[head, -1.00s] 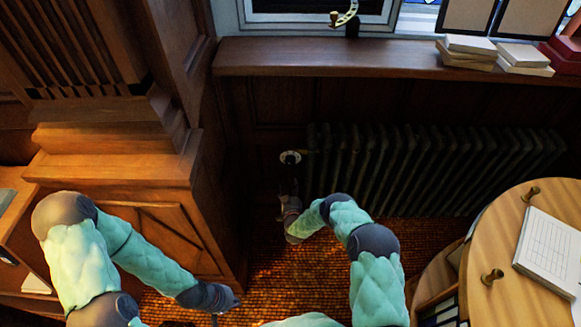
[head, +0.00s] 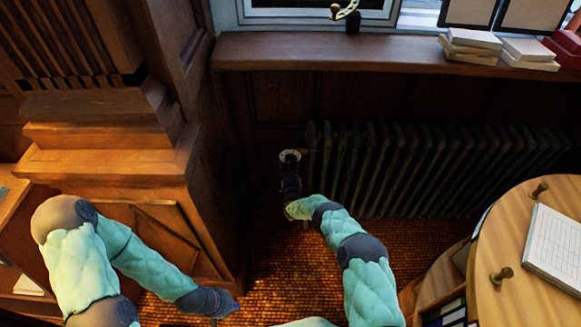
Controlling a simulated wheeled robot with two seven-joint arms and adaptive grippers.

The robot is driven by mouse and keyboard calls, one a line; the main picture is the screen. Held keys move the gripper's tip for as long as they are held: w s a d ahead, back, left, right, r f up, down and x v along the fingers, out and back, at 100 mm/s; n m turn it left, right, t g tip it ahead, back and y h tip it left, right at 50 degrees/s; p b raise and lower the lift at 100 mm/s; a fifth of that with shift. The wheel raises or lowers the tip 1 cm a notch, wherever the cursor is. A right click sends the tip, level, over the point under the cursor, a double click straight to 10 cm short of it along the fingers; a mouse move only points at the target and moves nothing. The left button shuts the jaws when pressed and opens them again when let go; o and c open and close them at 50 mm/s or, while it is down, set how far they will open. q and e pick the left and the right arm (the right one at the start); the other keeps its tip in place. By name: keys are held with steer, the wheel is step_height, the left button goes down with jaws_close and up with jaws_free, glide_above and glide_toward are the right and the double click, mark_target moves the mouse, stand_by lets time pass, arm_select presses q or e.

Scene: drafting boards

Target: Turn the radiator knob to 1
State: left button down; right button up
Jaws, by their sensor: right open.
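The radiator (head: 440,165) is dark and ribbed and stands against the panelled wall below the sill. Its knob (head: 290,155) is small and pale, at the left end of the radiator; its markings are too small to read. My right gripper (head: 290,168) is open and right at the knob, covering its near side. I cannot tell whether the fingers touch it. My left gripper (head: 218,313) hangs low over the carpet, away from the radiator, and its fingers are too small and dark to judge.
A wooden cabinet (head: 110,165) stands close on the left. A wooden sill (head: 350,50) with stacked books (head: 470,45) runs above the radiator. A round wooden table (head: 500,235) with a paper pad (head: 555,245) is at the right. Carpet (head: 270,270) lies between.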

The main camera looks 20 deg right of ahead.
steer(key=shift+w+d, duration=0.1)
steer(key=shift+w, duration=0.3)
steer(key=shift+c, duration=0.3)
steer(key=c, duration=1.1)
steer(key=shift+s+f+b, duration=0.1)
steer(key=shift+f+b, duration=0.05)
steer(key=shift+b, duration=0.15)
